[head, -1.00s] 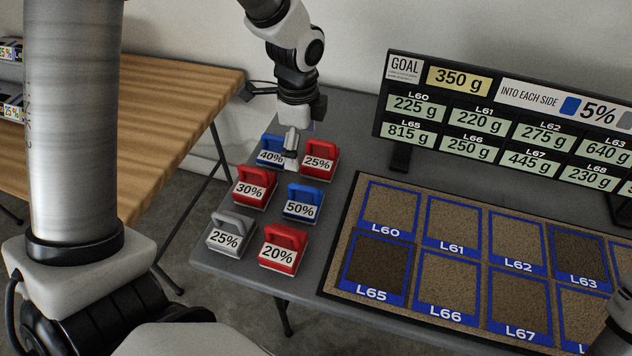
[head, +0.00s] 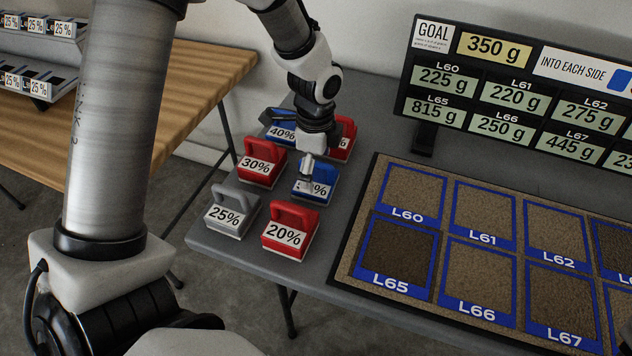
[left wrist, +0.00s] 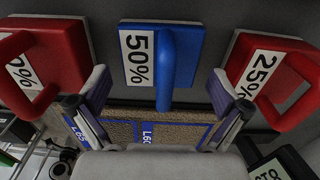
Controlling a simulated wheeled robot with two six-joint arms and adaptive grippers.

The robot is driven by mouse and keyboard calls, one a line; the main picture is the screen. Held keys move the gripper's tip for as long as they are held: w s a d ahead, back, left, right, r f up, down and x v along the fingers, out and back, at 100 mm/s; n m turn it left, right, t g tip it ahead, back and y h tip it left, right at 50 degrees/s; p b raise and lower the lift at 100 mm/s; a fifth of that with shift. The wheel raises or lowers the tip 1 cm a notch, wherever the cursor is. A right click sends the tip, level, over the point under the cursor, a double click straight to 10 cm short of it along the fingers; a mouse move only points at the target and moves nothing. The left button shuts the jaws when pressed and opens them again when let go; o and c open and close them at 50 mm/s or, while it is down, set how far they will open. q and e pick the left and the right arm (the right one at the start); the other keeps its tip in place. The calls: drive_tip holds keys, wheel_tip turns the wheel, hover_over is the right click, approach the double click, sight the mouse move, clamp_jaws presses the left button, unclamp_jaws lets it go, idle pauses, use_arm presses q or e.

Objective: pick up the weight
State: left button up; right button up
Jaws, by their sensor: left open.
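Several handled weights stand on the grey table: a blue 50% weight (head: 322,189), a blue 40% weight (head: 280,130), a red 30% weight (head: 258,164), a red 25% weight (head: 347,139), a grey 25% weight (head: 231,213) and a red 20% weight (head: 290,232). My left gripper (head: 307,168) is open above the blue 50% weight and partly covers its label. In the left wrist view the blue 50% weight (left wrist: 185,55) lies ahead, between the spread fingers. Its handle points toward the gripper. My right gripper is out of view.
In the left wrist view, red weights (left wrist: 50,60) (left wrist: 270,65) flank the fingers on both sides. A tray of labelled squares (head: 343,262) lies to the right, with a display board (head: 410,75) behind. A wooden table (head: 195,75) with racks is at the left.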

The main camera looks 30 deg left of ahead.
sight(316, 179)
use_arm(q)
wheel_tip(316, 179, down, 3)
drive_tip(key=shift+f, duration=0.15)
drive_tip(key=c, duration=1)
